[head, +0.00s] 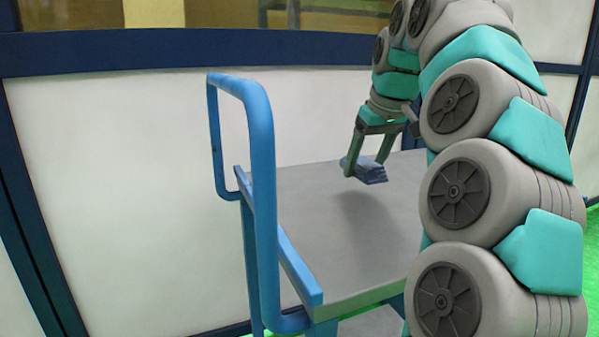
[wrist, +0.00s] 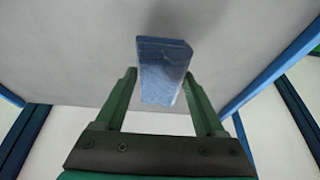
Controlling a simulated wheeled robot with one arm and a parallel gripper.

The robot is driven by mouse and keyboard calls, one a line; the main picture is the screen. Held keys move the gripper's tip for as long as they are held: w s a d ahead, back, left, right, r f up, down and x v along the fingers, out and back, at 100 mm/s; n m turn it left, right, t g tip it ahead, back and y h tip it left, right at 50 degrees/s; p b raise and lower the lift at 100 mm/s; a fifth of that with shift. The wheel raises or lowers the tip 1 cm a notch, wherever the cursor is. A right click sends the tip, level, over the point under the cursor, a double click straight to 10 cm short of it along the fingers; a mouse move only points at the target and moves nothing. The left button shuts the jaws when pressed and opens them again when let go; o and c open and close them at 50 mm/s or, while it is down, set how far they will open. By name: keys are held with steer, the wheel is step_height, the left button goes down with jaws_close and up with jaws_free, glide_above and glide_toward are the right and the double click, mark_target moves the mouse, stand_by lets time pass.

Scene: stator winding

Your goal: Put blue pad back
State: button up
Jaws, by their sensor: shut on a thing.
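The blue pad (head: 371,172) is a small blue block held at the fingertips of my gripper (head: 366,168), above the grey top of a cart (head: 310,215). In the wrist view the blue pad (wrist: 162,75) sits between the two green fingers of my gripper (wrist: 162,90) and sticks out past their tips. A shadow lies on the cart top below it. Whether the pad touches the cart top is hard to tell, but it appears to hang above it.
The cart has a blue tubular handle (head: 263,180) at its left and a blue edge rail (head: 295,265). A white wall panel (head: 110,150) with dark blue frames stands behind. The visible cart top is otherwise clear. My arm covers the right side.

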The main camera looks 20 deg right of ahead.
steer(key=p, duration=0.2)
glide_above(297, 181)
steer(key=s, duration=0.1)
steer(key=shift+s+f, duration=0.2)
steer(key=shift+f, duration=2.3)
steer(key=shift+f, duration=0.15)
steer(key=o, duration=1.2)
steer(key=shift+c, duration=0.2)
steer(key=v, duration=0.6)
steer(key=shift+v, duration=0.95)
